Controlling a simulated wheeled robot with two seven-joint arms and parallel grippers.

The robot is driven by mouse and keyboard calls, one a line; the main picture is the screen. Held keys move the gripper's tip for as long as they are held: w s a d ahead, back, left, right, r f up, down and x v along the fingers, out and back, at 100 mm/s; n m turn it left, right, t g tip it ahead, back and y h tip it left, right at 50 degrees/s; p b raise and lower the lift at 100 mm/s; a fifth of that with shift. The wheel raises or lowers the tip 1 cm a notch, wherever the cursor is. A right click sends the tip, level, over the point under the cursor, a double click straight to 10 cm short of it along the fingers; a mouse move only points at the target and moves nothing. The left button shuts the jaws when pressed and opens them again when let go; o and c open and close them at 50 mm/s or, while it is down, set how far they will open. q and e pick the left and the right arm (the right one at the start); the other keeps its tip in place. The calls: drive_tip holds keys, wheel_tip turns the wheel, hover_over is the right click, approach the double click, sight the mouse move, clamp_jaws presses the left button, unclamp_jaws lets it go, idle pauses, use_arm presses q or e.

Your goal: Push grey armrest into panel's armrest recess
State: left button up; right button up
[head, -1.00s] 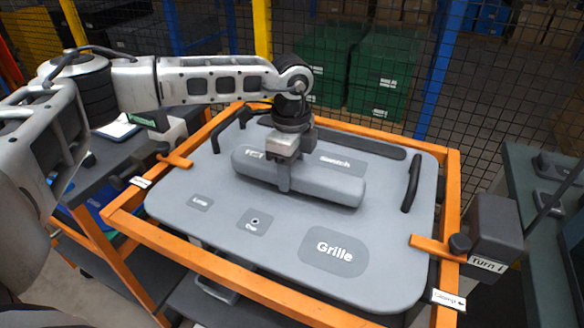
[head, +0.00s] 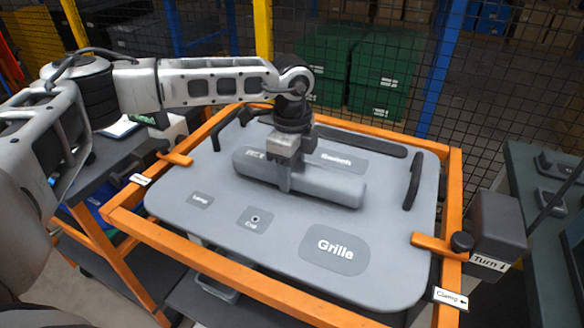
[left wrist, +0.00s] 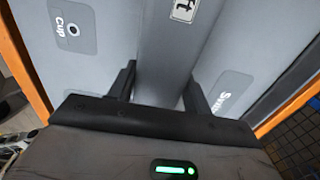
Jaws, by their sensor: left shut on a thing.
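The grey armrest (head: 325,187) is a long rounded bar lying across the upper middle of the grey door panel (head: 225,222). My left gripper (head: 285,182) comes down on it from above and is shut on its middle. In the left wrist view the armrest (left wrist: 168,50) runs between the two dark fingers (left wrist: 160,88). The armrest recess is hidden beneath the bar, so I cannot tell how deep the armrest sits. My right gripper is not in view.
An orange frame (head: 240,283) surrounds the panel, with orange clamps (head: 432,243) at its sides. A grey box (head: 497,225) labelled "Turn" stands at the right. Black handles (head: 412,182) rise from the panel. The recesses marked Grille (head: 335,247) and Cup (head: 254,219) are empty.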

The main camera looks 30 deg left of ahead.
use_arm(q)
drive_tip(key=shift+f+b, duration=0.45)
drive_tip(key=shift+f, duration=0.2)
idle(0.7)
idle(0.3)
drive_tip(key=o, duration=1.2)
drive_tip(key=shift+c, duration=0.2)
wheel_tip(320, 180, up, 16)
drive_tip(key=b, duration=0.2)
